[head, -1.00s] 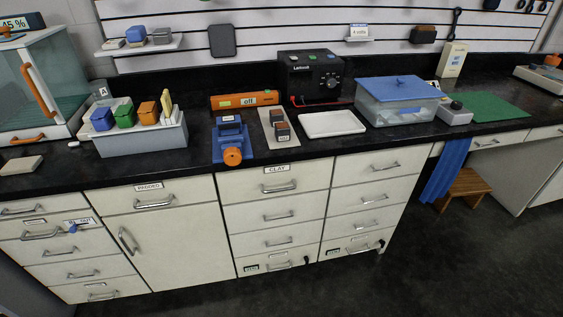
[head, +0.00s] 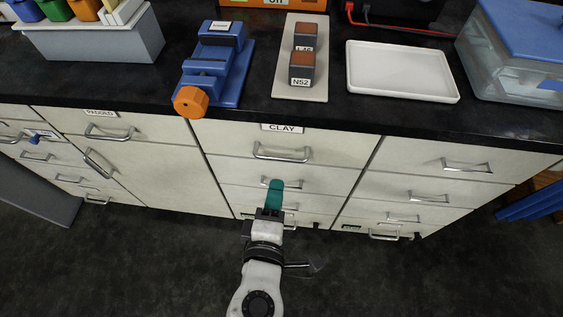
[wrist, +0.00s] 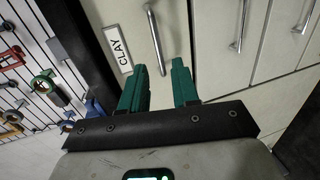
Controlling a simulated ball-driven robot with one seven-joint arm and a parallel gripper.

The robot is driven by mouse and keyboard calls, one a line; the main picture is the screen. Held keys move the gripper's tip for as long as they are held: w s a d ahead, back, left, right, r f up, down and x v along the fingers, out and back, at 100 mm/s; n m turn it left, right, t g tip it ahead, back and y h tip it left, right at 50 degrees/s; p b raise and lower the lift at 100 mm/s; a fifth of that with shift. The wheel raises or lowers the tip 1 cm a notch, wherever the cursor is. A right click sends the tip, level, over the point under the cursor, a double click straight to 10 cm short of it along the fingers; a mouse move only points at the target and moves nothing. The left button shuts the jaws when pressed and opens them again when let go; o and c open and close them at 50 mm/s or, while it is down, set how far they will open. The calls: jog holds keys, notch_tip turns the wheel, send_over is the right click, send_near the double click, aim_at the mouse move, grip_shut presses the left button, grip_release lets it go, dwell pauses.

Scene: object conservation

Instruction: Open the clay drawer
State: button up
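The clay drawer (head: 225,138) is the top drawer of the middle column, closed, under a "CLAY" label (head: 283,127). Its silver bar handle (head: 282,154) also shows in the wrist view (wrist: 155,40), ahead of my fingertips and roughly in line with the gap between them. My gripper (head: 275,186) has teal fingers and shows just below that handle in the head view, in front of the second drawer. In the wrist view the two fingers (wrist: 160,72) stand apart with nothing between them. I cannot tell the exact distance to the handle.
The dark counter edge (head: 330,123) overhangs the drawers. A blue vise (head: 215,65), labelled blocks (head: 302,68) on a plate and a white tray (head: 403,71) stand on it. More drawer handles (head: 281,183) lie below and beside. The floor in front is clear.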

aim_at(278, 157)
jog(key=x, duration=1)
jog(key=shift+w+a+r+b, duration=0.1)
jog(key=shift+w+a+b, duration=0.25)
jog(key=shift+a+b, duration=0.05)
grip_shut()
